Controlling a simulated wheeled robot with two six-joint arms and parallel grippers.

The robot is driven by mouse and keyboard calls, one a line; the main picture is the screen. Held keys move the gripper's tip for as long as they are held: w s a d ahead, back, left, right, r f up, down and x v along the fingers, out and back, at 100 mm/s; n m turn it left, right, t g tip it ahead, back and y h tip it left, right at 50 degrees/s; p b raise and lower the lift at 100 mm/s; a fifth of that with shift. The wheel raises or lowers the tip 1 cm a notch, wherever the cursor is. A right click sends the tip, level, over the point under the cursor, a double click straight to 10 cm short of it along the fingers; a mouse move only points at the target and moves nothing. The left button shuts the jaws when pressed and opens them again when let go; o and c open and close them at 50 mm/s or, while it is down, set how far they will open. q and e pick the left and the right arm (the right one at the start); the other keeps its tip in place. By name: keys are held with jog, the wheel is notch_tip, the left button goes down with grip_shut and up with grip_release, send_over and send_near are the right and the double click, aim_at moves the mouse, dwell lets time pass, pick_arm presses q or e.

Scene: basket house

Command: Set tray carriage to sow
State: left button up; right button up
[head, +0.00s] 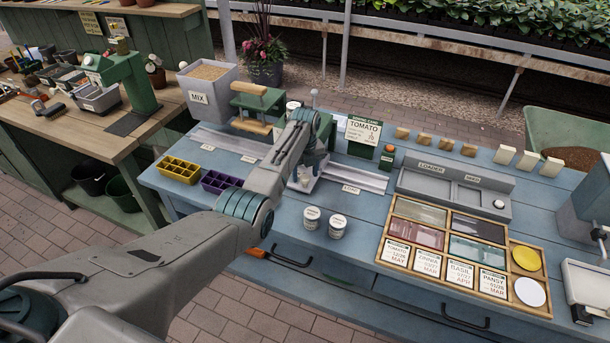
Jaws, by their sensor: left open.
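A long pale metal rail (358,175) runs along the blue bench, with small label plates on its front edge. A whitish piece (301,186) sits at the rail right below the jaws and may be the tray carriage. I cannot tell whether the jaws touch it. My right gripper is not in view.
A yellow cell tray (179,169) and a purple one (221,181) lie left of my gripper. Two small tins (312,217) stand in front. A wooden seed-packet box (413,236) is to the right. A TOMATO card (364,130) stands behind the rail.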

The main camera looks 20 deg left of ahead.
pick_arm(q)
notch_tip(320, 180, up, 10)
jog(key=b, duration=0.2)
jog(key=shift+f, duration=0.25)
jog(key=shift+f, duration=0.1)
